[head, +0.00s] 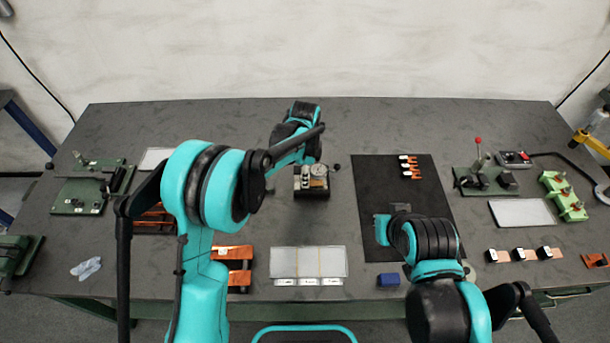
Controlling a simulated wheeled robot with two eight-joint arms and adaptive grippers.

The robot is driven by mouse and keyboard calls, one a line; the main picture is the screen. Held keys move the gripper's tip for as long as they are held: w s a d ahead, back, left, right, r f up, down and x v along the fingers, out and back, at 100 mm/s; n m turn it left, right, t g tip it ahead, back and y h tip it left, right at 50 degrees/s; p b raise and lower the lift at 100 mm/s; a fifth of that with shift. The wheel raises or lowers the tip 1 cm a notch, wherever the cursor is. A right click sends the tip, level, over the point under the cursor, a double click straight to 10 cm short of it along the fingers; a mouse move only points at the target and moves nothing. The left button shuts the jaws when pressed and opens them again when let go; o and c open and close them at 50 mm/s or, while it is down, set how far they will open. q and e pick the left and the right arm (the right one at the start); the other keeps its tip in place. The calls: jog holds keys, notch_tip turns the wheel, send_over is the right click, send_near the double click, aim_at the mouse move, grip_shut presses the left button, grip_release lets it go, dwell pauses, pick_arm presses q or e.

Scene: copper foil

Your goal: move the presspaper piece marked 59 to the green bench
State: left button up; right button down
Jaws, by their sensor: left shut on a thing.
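My left arm reaches from the left to the middle of the bench. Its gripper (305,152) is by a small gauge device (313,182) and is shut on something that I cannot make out. A pale, clear tray (335,263) with three white label tags (308,282) lies at the front middle. The tag marks are too small to read, so I cannot pick out the piece marked 59. My right gripper (384,228) is over the black mat (378,182), mostly hidden by its own wrist. I cannot make out a separate green bench; the grey top (215,118) has green framing below.
Copper pieces lie on the mat (410,170), at left (238,253) and right (598,260). A blue block (388,280) sits at the front. Green fixtures stand left (85,190) and right (563,195). A red-knobbed lever press (483,175) is back right. The back edge is largely clear.

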pick_arm(q)
jog(key=shift+a+r, duration=0.1)
jog(key=shift+a, duration=0.05)
jog(key=shift+a, duration=0.35)
jog(key=shift+a, duration=2.2)
notch_tip(320, 180, up, 7)
jog(key=p, duration=0.4)
dwell(0.6)
jog(key=shift+s, duration=0.1)
